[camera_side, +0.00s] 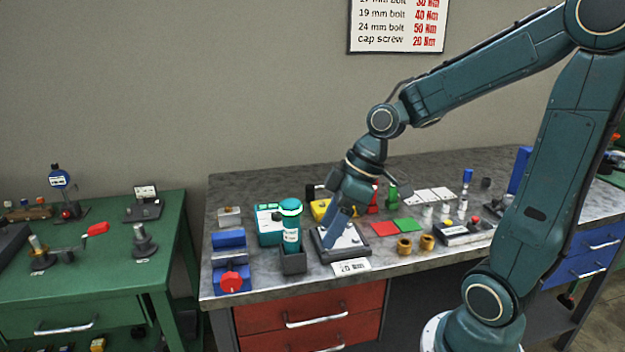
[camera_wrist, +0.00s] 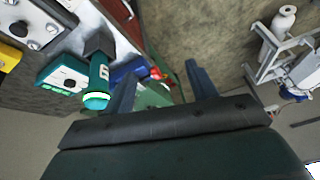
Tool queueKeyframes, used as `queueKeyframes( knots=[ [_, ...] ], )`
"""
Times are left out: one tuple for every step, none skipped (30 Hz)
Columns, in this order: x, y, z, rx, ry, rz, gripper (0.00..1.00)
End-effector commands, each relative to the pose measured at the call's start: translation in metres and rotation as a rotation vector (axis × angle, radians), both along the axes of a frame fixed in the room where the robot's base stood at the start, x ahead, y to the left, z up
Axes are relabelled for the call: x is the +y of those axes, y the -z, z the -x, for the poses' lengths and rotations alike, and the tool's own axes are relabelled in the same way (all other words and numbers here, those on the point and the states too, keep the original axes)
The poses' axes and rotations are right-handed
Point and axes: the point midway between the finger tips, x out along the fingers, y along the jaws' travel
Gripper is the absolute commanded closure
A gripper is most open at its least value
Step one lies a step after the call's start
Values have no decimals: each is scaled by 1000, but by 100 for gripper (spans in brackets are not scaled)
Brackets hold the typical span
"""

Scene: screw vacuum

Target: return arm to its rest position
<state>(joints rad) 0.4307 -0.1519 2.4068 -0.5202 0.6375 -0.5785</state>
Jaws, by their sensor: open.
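My gripper (camera_side: 340,232) is at the end of my bent arm, over the dark-framed plate (camera_side: 322,254) on the grey workbench. From the side I cannot tell whether it touches the plate. In the wrist view, the two blue fingers of my gripper (camera_wrist: 160,82) stand apart with nothing held between them. A teal cylindrical tool with a bright ring on top (camera_side: 291,232) stands upright in a dark square holder (camera_side: 293,263), left of my gripper. The tool also shows in the wrist view (camera_wrist: 97,82), beside the left finger.
Left of the holder are a blue vise with a red knob (camera_side: 231,281) and a teal box (camera_side: 268,228). Red and green pads (camera_side: 404,226), brass rings (camera_side: 404,246) and small bottles crowd the right. A green bench (camera_side: 70,285) stands left. Space above the bench is open.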

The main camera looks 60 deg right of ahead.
Motion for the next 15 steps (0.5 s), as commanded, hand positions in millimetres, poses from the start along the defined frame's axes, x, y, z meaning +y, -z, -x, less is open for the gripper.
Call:
queueKeyframes(
  knots=[
    [4, -6, 6, -2, 18, 21, 42],
    [5, -9, 9, 0, 35, 33, 42],
    [6, -13, 14, 2, 57, 47, 42],
    [7, -16, 17, 2, 73, 56, 42],
    [8, -19, 20, 2, 93, 65, 42],
    [9, -23, 25, 2, 117, 77, 42],
    [10, -25, 29, 0, 135, 84, 42],
    [11, -28, 33, -1, 154, 91, 42],
    [12, -32, 38, -4, 181, 99, 42],
    [12, -35, 42, -8, 201, 104, 42],
    [12, -37, 46, -12, 221, 109, 42],
    [13, -41, 51, -16, 248, 114, 42],
    [13, -44, 55, -21, 269, 116, 42],
    [13, -46, 59, -25, 290, 118, 42],
    [13, -49, 64, -32, 319, 119, 42]
  ],
)
